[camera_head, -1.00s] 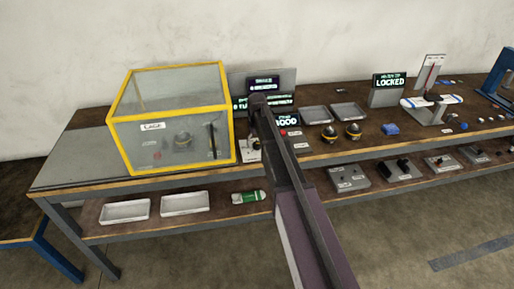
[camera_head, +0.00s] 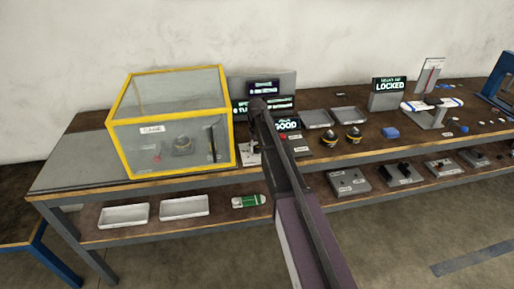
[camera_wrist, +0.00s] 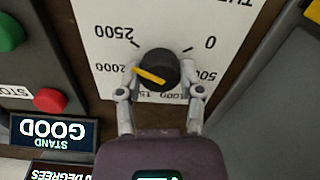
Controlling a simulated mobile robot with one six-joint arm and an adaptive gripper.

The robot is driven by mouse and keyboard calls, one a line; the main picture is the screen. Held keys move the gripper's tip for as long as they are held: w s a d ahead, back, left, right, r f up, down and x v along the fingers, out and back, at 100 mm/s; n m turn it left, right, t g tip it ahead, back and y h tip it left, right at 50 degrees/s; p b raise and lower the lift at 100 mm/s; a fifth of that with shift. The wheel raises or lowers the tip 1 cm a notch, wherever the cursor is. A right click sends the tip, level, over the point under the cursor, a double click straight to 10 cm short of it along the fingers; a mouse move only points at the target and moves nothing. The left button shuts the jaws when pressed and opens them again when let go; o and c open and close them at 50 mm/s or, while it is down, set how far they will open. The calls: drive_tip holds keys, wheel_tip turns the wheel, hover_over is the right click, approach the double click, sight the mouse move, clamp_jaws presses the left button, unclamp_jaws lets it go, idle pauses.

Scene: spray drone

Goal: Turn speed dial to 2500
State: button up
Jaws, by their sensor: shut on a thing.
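The speed dial (camera_wrist: 158,70) is a black round knob with a yellow pointer in the wrist view, on a white plate (camera_wrist: 95,15) printed with numbers that appear upside down. The pointer is toward the left, its tip close to the 2000 mark (camera_wrist: 111,68). The 2500 mark (camera_wrist: 117,33) is above that, and 0 (camera_wrist: 210,43) is at the right. My gripper (camera_wrist: 159,76) is shut on the dial, one finger at each side. The lower numbers are partly hidden by the dial and gripper. In the head view my arm hides the dial.
A green button (camera_wrist: 8,32), a red button (camera_wrist: 50,99) and a STAND GOOD display (camera_wrist: 54,132) are left of the dial. In the head view a yellow-framed cage (camera_head: 170,120) stands close left of my arm. Empty trays (camera_head: 348,114) are to the right.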

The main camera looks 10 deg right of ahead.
sight(257, 147)
drive_tip(key=shift+m, duration=0.9)
drive_tip(key=o, duration=1.1)
drive_tip(key=shift+o, duration=0.2)
drive_tip(key=shift+n, duration=0.4)
drive_tip(key=shift+n, duration=0.5)
wheel_tip(257, 147, up, 14)
drive_tip(key=p, duration=1.4)
drive_tip(key=shift+f, duration=0.15)
